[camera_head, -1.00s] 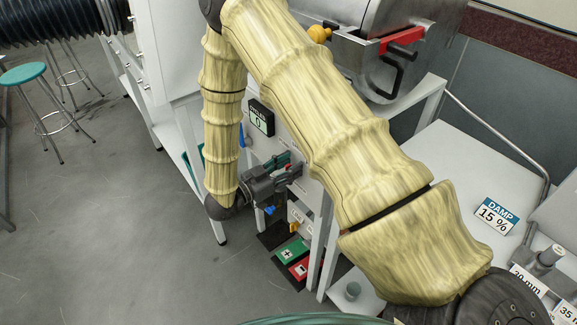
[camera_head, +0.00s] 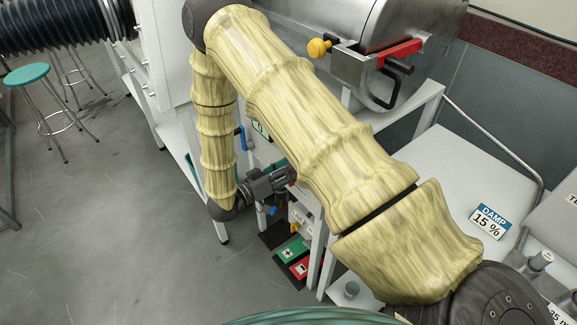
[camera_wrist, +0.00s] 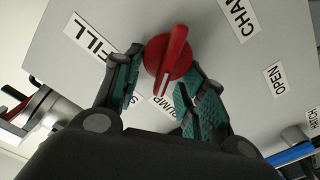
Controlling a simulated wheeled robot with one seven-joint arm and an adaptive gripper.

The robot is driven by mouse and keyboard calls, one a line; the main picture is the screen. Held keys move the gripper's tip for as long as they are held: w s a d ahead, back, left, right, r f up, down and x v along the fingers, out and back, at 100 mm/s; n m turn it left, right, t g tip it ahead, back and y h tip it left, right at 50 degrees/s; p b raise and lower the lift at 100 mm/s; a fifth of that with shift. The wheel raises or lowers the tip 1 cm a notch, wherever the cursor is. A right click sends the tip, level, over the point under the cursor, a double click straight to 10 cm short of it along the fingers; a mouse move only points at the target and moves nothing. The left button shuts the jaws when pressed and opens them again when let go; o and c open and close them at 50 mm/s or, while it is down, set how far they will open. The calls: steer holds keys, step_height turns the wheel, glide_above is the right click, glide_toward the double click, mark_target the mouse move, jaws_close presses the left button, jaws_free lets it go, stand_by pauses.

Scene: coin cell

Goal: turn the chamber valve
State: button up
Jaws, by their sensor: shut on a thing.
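The red valve knob (camera_wrist: 170,58) is mounted on a light grey panel (camera_wrist: 225,75). Its raised grip carries a white line and points down toward the PUMP label (camera_wrist: 160,104). My gripper (camera_wrist: 162,78) has its green-padded fingers on either side of the knob and is shut on it. In the head view my gripper (camera_head: 270,184) is at the panel under the chamber, with a bit of red at its fingertips. My arm hides much of the panel there.
FILL (camera_wrist: 88,40), OPEN (camera_wrist: 275,80) and partly cut-off CHA... labels surround the knob. A blue handle (camera_wrist: 292,154) is at the lower right. In the head view, green (camera_head: 292,251) and red (camera_head: 300,268) boxes lie below, and a stool (camera_head: 25,74) stands at left.

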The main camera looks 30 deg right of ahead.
steer(key=shift+w+f+n+p, duration=0.2)
steer(key=shift+n+p, duration=0.15)
steer(key=shift+n, duration=0.6)
steer(key=shift+w+f+n+p, duration=0.15)
steer(key=shift+n+p, duration=0.15)
steer(key=shift+n, duration=0.65)
steer(key=o, duration=1)
steer(key=shift+a, duration=0.1)
steer(key=a, duration=1.1)
steer(key=shift+s+a, duration=0.4)
steer(key=shift+s, duration=0.05)
